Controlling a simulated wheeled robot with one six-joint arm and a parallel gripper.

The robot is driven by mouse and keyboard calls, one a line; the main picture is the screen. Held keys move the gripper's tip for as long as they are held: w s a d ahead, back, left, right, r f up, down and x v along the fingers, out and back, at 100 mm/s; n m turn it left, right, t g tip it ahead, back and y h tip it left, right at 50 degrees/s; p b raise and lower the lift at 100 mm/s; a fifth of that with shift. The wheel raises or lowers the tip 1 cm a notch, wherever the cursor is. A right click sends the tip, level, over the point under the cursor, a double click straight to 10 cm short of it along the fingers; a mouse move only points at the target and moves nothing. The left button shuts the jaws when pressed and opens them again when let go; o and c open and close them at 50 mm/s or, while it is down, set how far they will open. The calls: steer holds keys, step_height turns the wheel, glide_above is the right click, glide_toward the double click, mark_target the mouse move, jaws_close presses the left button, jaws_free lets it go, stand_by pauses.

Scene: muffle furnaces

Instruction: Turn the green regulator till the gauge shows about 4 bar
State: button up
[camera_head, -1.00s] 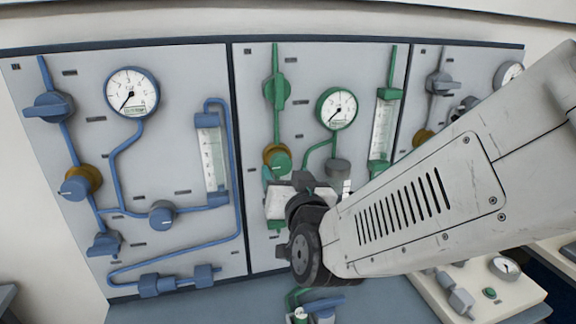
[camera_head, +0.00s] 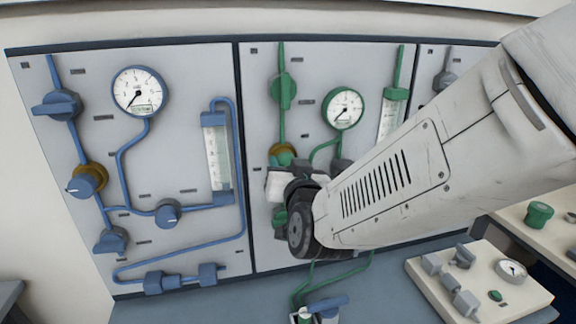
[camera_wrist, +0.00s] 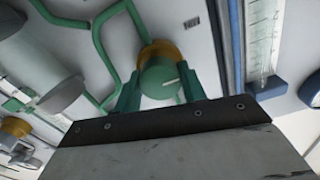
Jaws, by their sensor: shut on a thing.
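The green regulator (camera_head: 284,160) sits on the middle panel, a green knob with a brass collar. In the head view my gripper body hides its lower part. In the wrist view the regulator knob (camera_wrist: 160,82) faces me, with a pale index mark pointing right and slightly up. My gripper (camera_wrist: 160,92) is shut on it, with one green-looking finger on each side. The green-rimmed gauge (camera_head: 344,108) is above and right of the regulator, and its needle points lower left, at the low end of the scale. Its digits are too small to read.
A blue line with its own gauge (camera_head: 139,91) and blue regulator (camera_head: 86,181) is on the left panel. A green shut-off valve (camera_head: 283,91) stands above the regulator. A flowmeter (camera_head: 391,114) is to the right, partly behind my arm. A bench with a control box (camera_head: 484,285) lies below.

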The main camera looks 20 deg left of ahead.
steer(key=m, duration=0.5)
steer(key=shift+m, duration=0.3)
steer(key=m, duration=1)
steer(key=shift+m, duration=0.4)
steer(key=m, duration=0.4)
steer(key=shift+f+m, duration=0.1)
steer(key=shift+m, duration=0.3)
steer(key=o, duration=1)
